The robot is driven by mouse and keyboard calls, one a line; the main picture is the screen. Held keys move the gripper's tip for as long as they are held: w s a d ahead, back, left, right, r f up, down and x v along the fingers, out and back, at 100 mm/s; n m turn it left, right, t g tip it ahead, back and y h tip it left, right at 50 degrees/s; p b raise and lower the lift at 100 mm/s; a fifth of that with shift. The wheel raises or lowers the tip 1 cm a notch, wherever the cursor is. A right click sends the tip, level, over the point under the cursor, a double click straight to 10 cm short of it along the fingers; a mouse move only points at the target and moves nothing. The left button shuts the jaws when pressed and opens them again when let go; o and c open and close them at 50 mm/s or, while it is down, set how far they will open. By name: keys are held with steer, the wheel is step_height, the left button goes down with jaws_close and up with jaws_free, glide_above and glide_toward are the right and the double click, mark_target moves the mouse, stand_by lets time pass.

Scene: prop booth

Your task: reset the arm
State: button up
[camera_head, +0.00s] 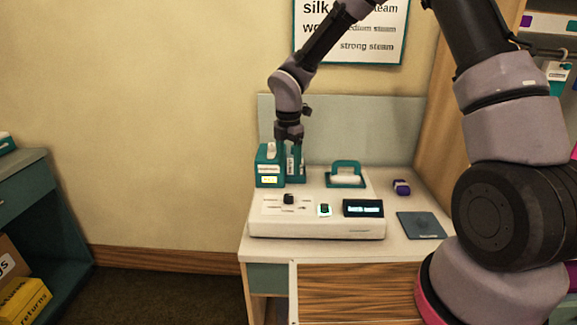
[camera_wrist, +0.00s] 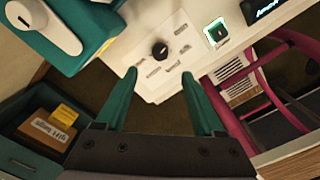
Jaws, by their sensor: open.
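My gripper (camera_head: 292,165) hangs from my arm over the back left of a white control unit on the table, beside a teal box with a white top and yellow label (camera_head: 270,165). In the wrist view its two teal fingers (camera_wrist: 160,105) are spread apart with nothing between them. The control unit (camera_head: 317,222) has a black knob (camera_head: 288,199), a lit green switch (camera_head: 324,210) and a lit display (camera_head: 363,208). The knob also shows beyond the fingers in the wrist view (camera_wrist: 159,49). Whether the gripper touches the teal box cannot be told.
A teal-handled block (camera_head: 346,174) stands at the unit's back right. A small purple item (camera_head: 401,187) and a dark blue pad (camera_head: 421,225) lie on the table at right. A grey back panel (camera_head: 385,130) rises behind. A teal shelf (camera_head: 30,190) stands far left, with clear floor between.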

steer(key=s+d+r+m+t, duration=0.1)
steer(key=s+d+r+m, duration=0.1)
steer(key=d+r+m, duration=0.6)
steer(key=s+d+r+m+t, duration=0.2)
steer(key=d+r+m, duration=0.4)
steer(key=r, duration=0.4)
steer(key=s+d+r+m+t+y, duration=0.1)
steer(key=s+d+r+m+t, duration=0.1)
steer(key=s+d+r+m, duration=0.3)
steer(key=s+d+r+m+t+y, duration=0.1)
steer(key=s+d+r+m+t, duration=0.1)
steer(key=s+d+r+m, duration=0.4)
steer(key=s+r+m, duration=0.2)
steer(key=s+m, duration=0.3)
steer(key=m, duration=0.1)
steer(key=shift+w, duration=0.1)
